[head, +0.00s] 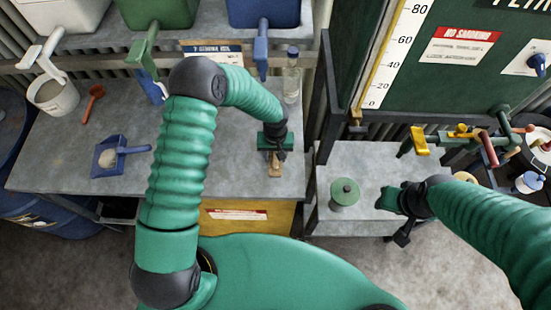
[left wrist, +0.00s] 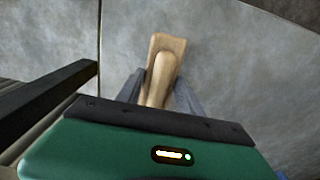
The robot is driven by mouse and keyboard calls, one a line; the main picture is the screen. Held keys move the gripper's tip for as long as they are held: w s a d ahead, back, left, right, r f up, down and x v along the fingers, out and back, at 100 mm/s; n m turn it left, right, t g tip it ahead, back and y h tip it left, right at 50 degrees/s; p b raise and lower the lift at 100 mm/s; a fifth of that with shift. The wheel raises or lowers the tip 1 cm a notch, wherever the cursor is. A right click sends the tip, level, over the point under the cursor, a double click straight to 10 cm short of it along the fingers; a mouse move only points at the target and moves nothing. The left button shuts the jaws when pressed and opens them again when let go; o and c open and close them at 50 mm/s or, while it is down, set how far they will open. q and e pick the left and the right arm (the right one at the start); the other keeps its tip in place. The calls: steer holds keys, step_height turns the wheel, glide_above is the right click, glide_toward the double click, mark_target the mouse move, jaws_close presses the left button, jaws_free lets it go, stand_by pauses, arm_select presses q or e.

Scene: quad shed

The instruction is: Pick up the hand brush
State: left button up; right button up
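The hand brush (head: 275,168), with a pale wooden handle and back, is at the front right part of the grey bench, just under my left gripper (head: 273,153). In the left wrist view the brush (left wrist: 166,66) lies between the two dark fingers of the left gripper (left wrist: 161,90). The fingers flank the handle closely on both sides. I cannot tell whether they press on it. The bristles are hidden. My right gripper (head: 391,198) is over the lower grey table at the right, beside a green-topped spool, and its fingers are not clear.
A clear bottle (head: 291,80) stands at the back. The green-topped spool (head: 344,193) stands on the lower table (head: 350,160). A dark post (head: 324,100) stands between the surfaces.

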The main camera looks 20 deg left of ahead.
mark_target(275, 156)
arm_select(q)
jaws_close()
steer(key=shift+r, duration=0.15)
steer(key=shift+r, duration=0.25)
steer(key=r+b, duration=0.2)
steer(key=shift+s+r, duration=0.2)
steer(key=shift+r, duration=0.15)
steer(key=s+d+b, duration=0.2)
steer(key=s, duration=0.5)
steer(key=s+d+r+b, duration=0.1)
steer(key=s+d+b, duration=0.1)
steer(key=s, duration=0.6)
steer(key=shift+d+r, duration=0.3)
